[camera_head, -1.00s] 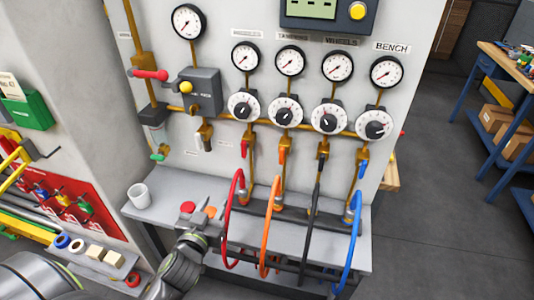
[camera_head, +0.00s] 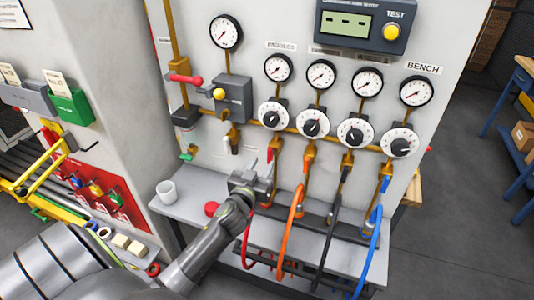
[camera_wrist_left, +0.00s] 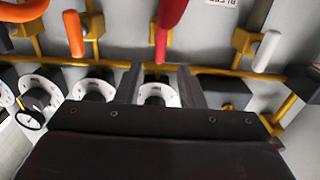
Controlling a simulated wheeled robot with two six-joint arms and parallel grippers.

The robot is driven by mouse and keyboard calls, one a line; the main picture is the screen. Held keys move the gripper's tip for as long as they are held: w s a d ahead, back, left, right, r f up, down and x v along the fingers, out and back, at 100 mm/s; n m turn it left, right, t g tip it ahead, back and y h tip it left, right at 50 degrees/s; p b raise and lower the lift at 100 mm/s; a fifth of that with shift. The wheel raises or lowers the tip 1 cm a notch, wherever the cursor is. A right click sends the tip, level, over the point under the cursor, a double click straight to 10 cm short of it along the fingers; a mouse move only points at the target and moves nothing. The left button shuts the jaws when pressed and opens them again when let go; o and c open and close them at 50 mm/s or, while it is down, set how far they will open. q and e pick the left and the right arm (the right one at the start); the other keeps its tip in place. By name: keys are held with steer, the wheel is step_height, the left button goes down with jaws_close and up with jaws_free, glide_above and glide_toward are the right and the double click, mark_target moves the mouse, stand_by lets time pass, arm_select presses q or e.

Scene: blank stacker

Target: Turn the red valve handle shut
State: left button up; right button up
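A red handle (camera_head: 271,154) hangs below the brass pipe, above the red hose. It also shows at the top middle of the left wrist view (camera_wrist_left: 171,18). Another red handle (camera_head: 186,79) lies sideways on the upright pipe at the upper left. My left gripper (camera_head: 256,177) is just below and left of the hanging red handle in the head view. In the wrist view its two fingers (camera_wrist_left: 160,86) stand apart with nothing held between them. The hanging handle lines up with the gap, but I cannot tell its distance. My right gripper is not in view.
A white handle (camera_head: 227,144) and an orange handle (camera_head: 307,158) flank the hanging red one. Gauges and black-and-white dials (camera_head: 273,115) cover the panel. A white cup (camera_head: 166,191) and a red button (camera_head: 211,209) are on the grey shelf (camera_head: 188,206). Hoses hang at the right.

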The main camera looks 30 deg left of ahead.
mark_target(269, 154)
arm_select(q)
steer(key=shift+p+x, duration=0.3)
steer(key=shift+x, duration=2.15)
jaws_close()
